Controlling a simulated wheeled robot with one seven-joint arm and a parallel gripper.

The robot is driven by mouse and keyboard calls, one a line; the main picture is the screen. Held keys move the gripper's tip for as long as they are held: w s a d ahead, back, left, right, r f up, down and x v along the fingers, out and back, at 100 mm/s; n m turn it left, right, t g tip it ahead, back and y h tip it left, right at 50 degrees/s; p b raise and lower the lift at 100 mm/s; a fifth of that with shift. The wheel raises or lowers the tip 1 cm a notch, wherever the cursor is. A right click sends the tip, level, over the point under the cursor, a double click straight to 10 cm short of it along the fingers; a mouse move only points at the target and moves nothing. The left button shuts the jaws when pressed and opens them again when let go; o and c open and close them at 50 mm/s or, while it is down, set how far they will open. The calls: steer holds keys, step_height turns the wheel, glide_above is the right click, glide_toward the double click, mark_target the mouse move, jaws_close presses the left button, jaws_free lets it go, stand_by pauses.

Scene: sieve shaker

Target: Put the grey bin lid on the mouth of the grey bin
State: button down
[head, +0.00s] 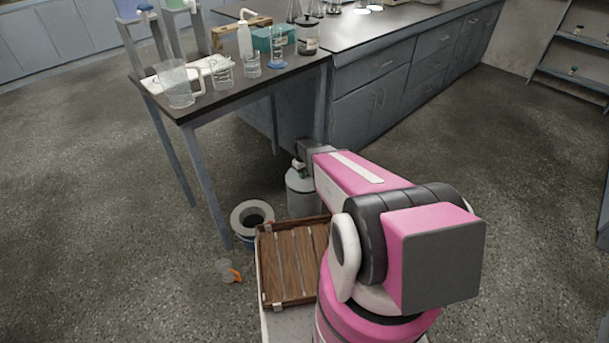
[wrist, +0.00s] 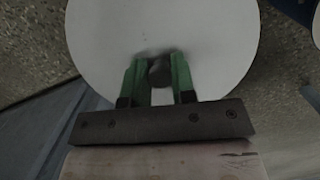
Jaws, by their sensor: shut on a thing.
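The grey bin lid (wrist: 160,30) is a pale round disc with a dark knob (wrist: 158,72) in the wrist view. My gripper (wrist: 158,75) has its two green fingers on either side of the knob and is shut on it. In the head view my gripper (head: 299,166) points down just over the grey bin (head: 301,202), an upright cylinder on the floor by the table leg. The lid appears at the bin's top there. I cannot tell whether it rests on the rim or is slightly above it. The bin's mouth is hidden.
A blue bin with a wide pale ring top (head: 252,217) stands left of the grey bin. A wooden slatted crate (head: 292,262) is in front. A clear cup with an orange part (head: 228,272) is on the floor. The table (head: 240,100) holding glassware stands behind.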

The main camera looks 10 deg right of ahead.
steer(key=shift+f, duration=0.45)
steer(key=c, duration=0.9)
jaws_free()
steer(key=shift+c, duration=0.2)
step_height(320, 180, up, 13)
steer(key=w, duration=0.1)
steer(key=s+r+m, duration=0.2)
steer(key=s+r, duration=0.6)
steer(key=s, duration=0.4)
steer(key=s+r+m+t, duration=0.1)
steer(key=s+r+m, duration=0.1)
steer(key=s+r, duration=0.7)
steer(key=s, duration=0.3)
steer(key=shift+s+r+t+y, duration=0.2)
steer(key=shift+r+t+y, duration=0.05)
steer(key=shift+t+y, duration=0.05)
